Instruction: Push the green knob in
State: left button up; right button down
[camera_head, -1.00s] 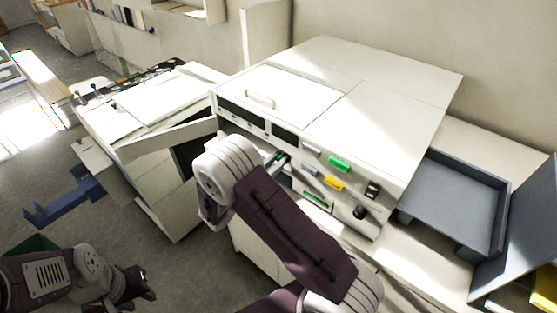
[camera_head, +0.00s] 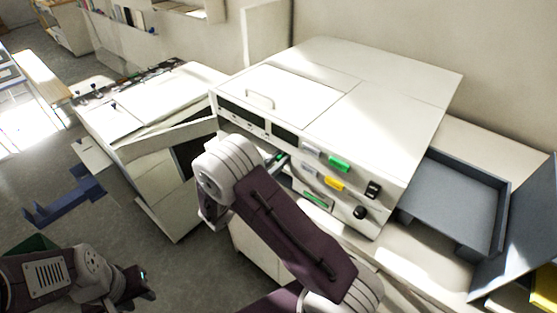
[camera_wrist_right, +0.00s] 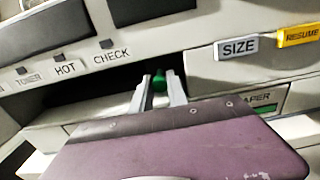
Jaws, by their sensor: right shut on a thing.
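The green knob (camera_wrist_right: 160,82) shows in the right wrist view, in front of a dark gap under the panel marked HOT and CHECK. My right gripper (camera_wrist_right: 159,90) has a light finger on each side of it and is shut on it. In the head view, a small bit of green (camera_head: 281,156) shows at the machine's front, by the right gripper's tips. My right forearm hides much of that area. The machine (camera_head: 330,90) is a large white copier. My left gripper (camera_head: 148,286) is low at the left, away from the machine; its small dark fingers do not show clearly whether they are apart.
A green button (camera_head: 339,163) and a black round knob (camera_head: 360,212) are further right on the front. A grey tray (camera_head: 455,200) is at the right. An open white panel (camera_head: 165,137) juts out left.

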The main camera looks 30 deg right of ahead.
aim_at(286, 154)
jog(key=shift+d, duration=0.1)
dwell(0.3)
jog(key=x, duration=0.3)
jog(key=shift+w+d, duration=0.15)
jog(key=shift+d, duration=0.05)
jog(key=shift+a+r, duration=0.1)
jog(key=shift+r, duration=0.05)
jog(key=c, duration=1.3)
grip_release()
jog(key=shift+d, duration=0.2)
jog(key=shift+a, duration=0.1)
